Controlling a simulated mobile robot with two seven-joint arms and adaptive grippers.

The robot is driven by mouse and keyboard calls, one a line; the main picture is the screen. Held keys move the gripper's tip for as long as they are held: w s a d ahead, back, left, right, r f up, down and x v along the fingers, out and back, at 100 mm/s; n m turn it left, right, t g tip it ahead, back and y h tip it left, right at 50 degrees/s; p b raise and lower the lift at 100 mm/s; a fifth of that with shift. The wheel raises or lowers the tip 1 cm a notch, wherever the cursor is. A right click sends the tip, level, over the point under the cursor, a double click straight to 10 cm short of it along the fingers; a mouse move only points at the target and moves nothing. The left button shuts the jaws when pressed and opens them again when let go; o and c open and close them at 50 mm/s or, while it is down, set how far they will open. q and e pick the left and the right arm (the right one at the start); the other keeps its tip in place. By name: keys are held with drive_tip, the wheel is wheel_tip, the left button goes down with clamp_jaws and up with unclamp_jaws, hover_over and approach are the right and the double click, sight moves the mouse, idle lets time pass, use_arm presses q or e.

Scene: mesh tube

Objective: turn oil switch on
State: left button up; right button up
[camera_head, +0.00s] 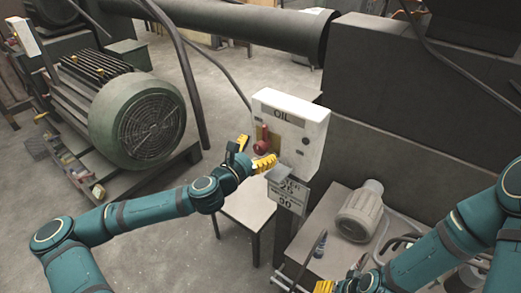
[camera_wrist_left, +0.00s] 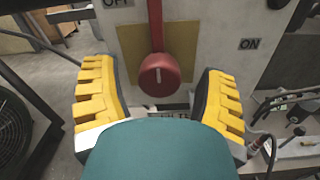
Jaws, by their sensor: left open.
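The white oil switch box (camera_head: 306,125), marked OIL, stands upright near the middle of the head view. Its red switch handle (camera_head: 262,141) is on the front. In the left wrist view, the red handle (camera_wrist_left: 160,74) has a round knob in front of a tan plate. An OFF label (camera_wrist_left: 118,3) is at upper left and an ON label (camera_wrist_left: 250,44) at right. My left gripper (camera_head: 255,152) is open, with its yellow fingers (camera_wrist_left: 160,98) on either side of the knob, apart from it. My right gripper (camera_head: 325,287) is mostly cut off at the bottom edge.
A grey sign (camera_head: 288,193) hangs below the box. A small table (camera_head: 248,207) stands under my left wrist. A grey motor (camera_head: 360,211) sits on a bench at right. A large green motor (camera_head: 140,118) is at left. Dark machinery (camera_head: 420,100) rises behind the box.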

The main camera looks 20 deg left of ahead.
use_arm(q)
drive_tip(key=shift+w+d, duration=0.2)
drive_tip(key=shift+w, duration=0.3)
drive_tip(key=c, duration=1.2)
